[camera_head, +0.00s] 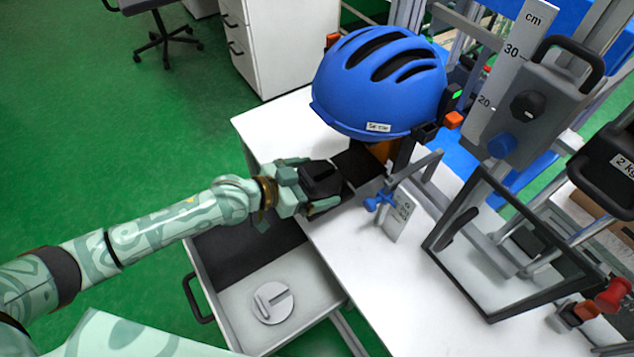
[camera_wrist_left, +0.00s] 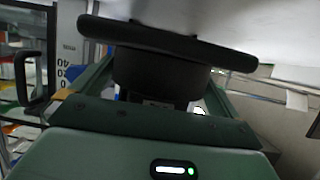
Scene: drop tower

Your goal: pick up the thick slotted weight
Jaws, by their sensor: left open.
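A pale grey round slotted weight (camera_head: 284,306) lies in the open drawer (camera_head: 236,312) below the white table; its thickness is hard to judge. My left gripper (camera_head: 318,182) is open above the table's left edge, up and to the right of the weight and well apart from it. In the left wrist view, a dark rounded part (camera_wrist_left: 160,72) with a wide black rim lies in front of the palm, between the fingers; I cannot tell whether they touch it. The weight is not recognisable in that view. My right gripper is not in view.
A blue helmet (camera_head: 378,85) hangs over the white table (camera_head: 350,250) close to my left gripper. A blue-handled clamp (camera_head: 379,201), a black frame (camera_head: 455,225) and a scaled column (camera_head: 510,75) stand to the right. The drawer's dark rear part is empty.

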